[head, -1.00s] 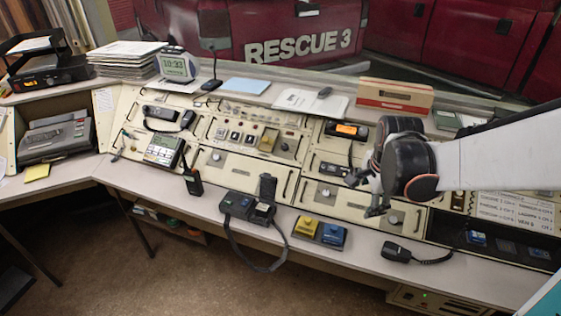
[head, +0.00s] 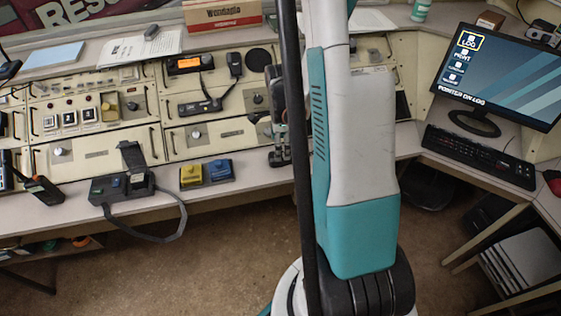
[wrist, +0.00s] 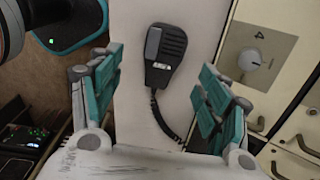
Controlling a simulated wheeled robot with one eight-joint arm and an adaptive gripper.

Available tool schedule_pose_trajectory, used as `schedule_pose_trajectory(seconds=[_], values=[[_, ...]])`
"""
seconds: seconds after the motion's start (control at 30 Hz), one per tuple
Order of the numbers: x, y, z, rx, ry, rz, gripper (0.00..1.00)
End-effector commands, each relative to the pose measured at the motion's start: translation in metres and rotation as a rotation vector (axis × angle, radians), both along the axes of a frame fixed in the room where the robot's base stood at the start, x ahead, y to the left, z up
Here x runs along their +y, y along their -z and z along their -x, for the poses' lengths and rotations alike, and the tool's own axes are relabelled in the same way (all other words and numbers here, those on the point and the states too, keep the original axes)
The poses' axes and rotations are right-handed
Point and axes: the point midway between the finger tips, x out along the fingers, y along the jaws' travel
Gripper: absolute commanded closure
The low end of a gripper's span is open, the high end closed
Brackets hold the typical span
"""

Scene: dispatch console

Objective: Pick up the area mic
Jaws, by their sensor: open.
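A black hand mic (wrist: 171,62) with a grey side key and a coiled cord lies on the pale desk strip (wrist: 136,115) in the wrist view. It sits between and beyond my gripper's (wrist: 159,76) two spread teal fingers, which do not touch it. My gripper is open and empty. In the head view my gripper (head: 279,150) shows partly behind a dark pole at the desk's front edge, and my arm hides this mic there. Another black hand mic (head: 234,66) hangs on the console face in the head view.
A black desk unit with a looped cable (head: 124,185) and a yellow and blue two-button box (head: 206,172) stand left of my gripper. A monitor (head: 495,75) and keyboard (head: 478,157) are at the right. A console knob (wrist: 249,59) is right of the mic.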

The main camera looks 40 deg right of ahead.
Motion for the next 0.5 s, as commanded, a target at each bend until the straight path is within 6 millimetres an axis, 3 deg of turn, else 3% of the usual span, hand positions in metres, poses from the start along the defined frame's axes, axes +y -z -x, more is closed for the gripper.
schedule_pose_trajectory(seconds=[0.27,0.5], values=[[0.000,0.017,0.000,0.000,-0.001,0.000,0.30],[-0.004,0.050,-0.003,0.000,-0.001,0.000,0.30]])
